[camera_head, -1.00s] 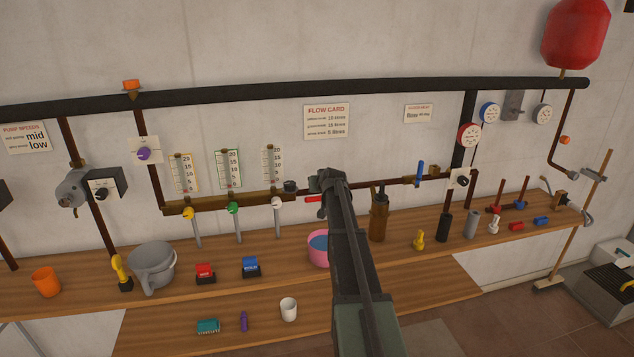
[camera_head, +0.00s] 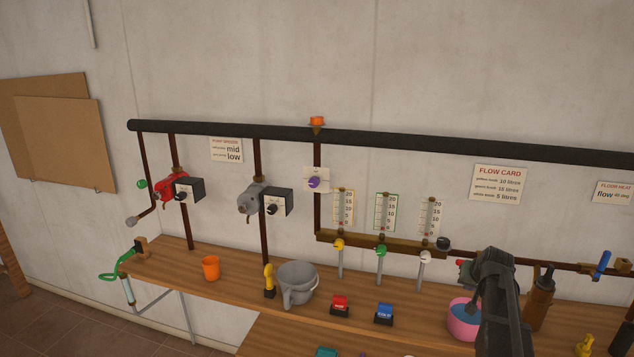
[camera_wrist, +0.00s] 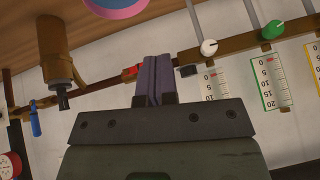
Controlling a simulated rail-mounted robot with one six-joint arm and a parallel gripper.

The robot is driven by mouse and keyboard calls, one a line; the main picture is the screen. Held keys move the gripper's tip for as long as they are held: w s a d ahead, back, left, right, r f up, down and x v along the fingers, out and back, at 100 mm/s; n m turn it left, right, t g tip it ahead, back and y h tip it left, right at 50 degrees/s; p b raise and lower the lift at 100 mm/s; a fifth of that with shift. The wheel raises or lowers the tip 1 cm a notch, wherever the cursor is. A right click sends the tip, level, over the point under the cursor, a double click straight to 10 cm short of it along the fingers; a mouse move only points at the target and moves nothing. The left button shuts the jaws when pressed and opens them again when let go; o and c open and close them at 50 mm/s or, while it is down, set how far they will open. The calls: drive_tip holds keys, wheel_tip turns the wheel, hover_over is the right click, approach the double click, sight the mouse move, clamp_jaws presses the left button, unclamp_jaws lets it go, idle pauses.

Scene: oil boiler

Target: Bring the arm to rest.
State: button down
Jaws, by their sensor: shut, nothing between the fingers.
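My gripper (camera_head: 492,262) is at the right of the head view, in front of the wall piping and above the bench. In the wrist view its two fingers (camera_wrist: 153,80) are together, with nothing held. A small red handle (camera_head: 462,265) on the pipe shows just left of the gripper; it also shows near the fingertips in the wrist view (camera_wrist: 131,71). I cannot tell how far the fingers are from it. The pink bowl (camera_head: 463,321) stands below, partly hidden by my arm.
The wooden bench (camera_head: 220,307) carries an orange cup (camera_head: 211,268), a grey pot (camera_head: 297,285), a red button box (camera_head: 339,305) and a blue one (camera_head: 384,313). Several gauges (camera_head: 383,211) and valves line the wall. A brown cylinder (camera_head: 540,300) stands right of my arm.

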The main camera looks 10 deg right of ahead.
drive_tip(key=s+a+f+n+g, duration=0.1)
drive_tip(key=s+a+g, duration=0.1)
drive_tip(key=s+a, duration=0.5)
drive_tip(key=s+a+f+n+g, duration=0.1)
drive_tip(key=s+a, duration=0.7)
drive_tip(key=a, duration=0.8)
drive_tip(key=s+a+f+n+g+y, duration=0.1)
drive_tip(key=s+a+n+g, duration=0.2)
drive_tip(key=s+a, duration=0.5)
drive_tip(key=a, duration=0.3)
drive_tip(key=shift+a+g, duration=0.15)
drive_tip(key=shift+g, duration=0.25)
drive_tip(key=shift+w, duration=0.1)
